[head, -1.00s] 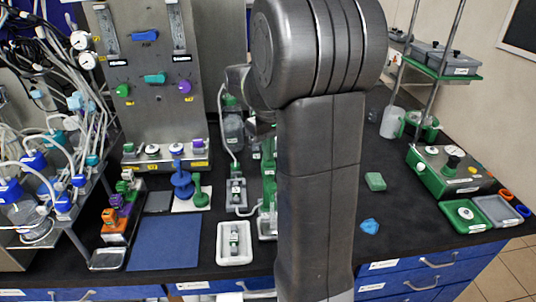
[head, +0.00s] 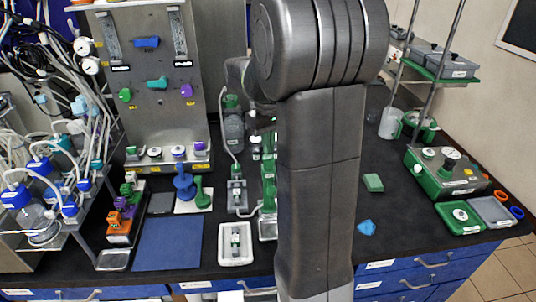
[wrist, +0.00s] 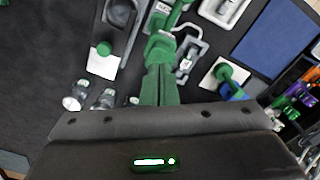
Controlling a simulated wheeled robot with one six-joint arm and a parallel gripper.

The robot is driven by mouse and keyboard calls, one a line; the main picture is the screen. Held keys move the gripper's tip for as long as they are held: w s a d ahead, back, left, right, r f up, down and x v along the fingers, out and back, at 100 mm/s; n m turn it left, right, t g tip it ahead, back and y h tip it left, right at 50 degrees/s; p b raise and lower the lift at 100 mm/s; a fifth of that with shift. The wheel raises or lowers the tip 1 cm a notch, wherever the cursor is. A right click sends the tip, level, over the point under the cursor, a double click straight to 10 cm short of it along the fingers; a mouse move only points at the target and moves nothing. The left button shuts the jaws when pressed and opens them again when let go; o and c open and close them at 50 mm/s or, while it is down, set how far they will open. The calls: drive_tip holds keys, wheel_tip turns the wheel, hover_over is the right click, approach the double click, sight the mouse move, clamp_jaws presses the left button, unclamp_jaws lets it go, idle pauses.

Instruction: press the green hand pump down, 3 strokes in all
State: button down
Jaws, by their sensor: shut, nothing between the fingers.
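A green hand pump with a round knob (head: 201,197) stands on a white pad beside a taller blue pump (head: 183,183). The green pump also shows in the wrist view (wrist: 227,72), right of my fingers. A second green knob (wrist: 104,48) sits on another white pad left of my fingers; my arm hides that spot in the head view. My gripper (wrist: 160,72) has narrow green fingers, shut together and empty.
A grey stand (head: 237,195) and white tray (head: 234,257) are right of the pumps. A blue mat (head: 168,243) lies in front. A tall metal panel (head: 145,110) rises behind. Glass bottles (wrist: 75,97) are near my gripper's left side. Dark bench right of my arm is mostly clear.

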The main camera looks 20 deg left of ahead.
drive_tip(key=shift+f, duration=0.15)
drive_tip(key=shift+f+b, duration=1.1)
drive_tip(key=shift+f, duration=0.65)
drive_tip(key=shift+r, duration=0.1)
drive_tip(key=shift+r+p, duration=1.75)
drive_tip(key=shift+r, duration=0.05)
drive_tip(key=shift+f, duration=0.15)
